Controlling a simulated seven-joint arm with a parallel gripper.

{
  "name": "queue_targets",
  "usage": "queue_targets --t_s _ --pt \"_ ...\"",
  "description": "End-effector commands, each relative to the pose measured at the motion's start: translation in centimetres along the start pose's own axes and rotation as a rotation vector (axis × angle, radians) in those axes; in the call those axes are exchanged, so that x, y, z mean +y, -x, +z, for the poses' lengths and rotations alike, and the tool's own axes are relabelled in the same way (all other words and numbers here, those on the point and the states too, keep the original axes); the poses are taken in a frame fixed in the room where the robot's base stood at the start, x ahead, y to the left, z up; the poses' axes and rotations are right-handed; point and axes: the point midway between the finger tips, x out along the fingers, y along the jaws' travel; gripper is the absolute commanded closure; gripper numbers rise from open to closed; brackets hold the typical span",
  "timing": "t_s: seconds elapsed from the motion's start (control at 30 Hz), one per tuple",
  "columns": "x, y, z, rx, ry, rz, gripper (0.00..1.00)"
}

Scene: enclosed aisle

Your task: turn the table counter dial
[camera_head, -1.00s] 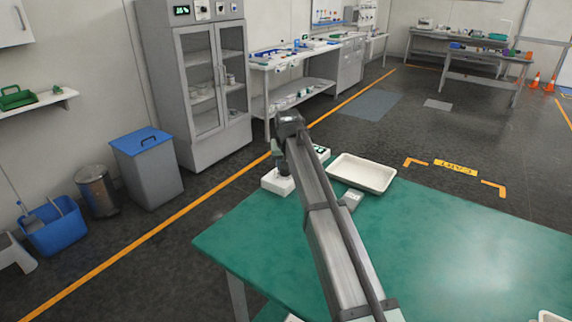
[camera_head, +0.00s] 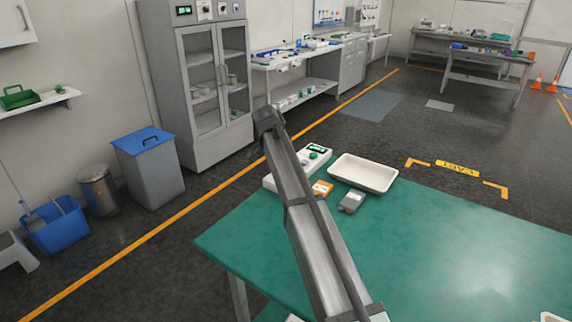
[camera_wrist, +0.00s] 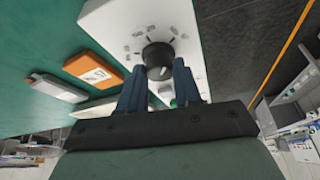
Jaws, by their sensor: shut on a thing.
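The table counter (camera_head: 318,165) is a white box on the far left edge of the green table, with a lit display and a green button. Its white face (camera_wrist: 112,22) also shows in the wrist view. The round black dial (camera_wrist: 158,57) with a white mark sits on that face, among small printed marks. My gripper (camera_wrist: 157,75) is shut on the dial, with one blue-grey finger at each side. In the head view my arm hides the dial and my fingers.
An orange and white box (camera_wrist: 93,68) and a grey and white device (camera_wrist: 58,87) lie beside the counter. An empty white tray (camera_head: 364,173) stands to its right. A grey cabinet (camera_head: 195,75) stands behind.

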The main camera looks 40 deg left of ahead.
Motion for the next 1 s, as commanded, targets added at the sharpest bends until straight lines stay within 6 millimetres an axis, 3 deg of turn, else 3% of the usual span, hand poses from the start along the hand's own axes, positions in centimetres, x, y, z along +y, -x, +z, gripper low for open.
queue_targets --t_s 0.43,1.0 --pt "-0.21 -0.03 -0.02 -0.002 -0.239 0.099 0.97" --pt "-0.14 -0.04 0.04 -0.002 -0.287 0.12 0.97"
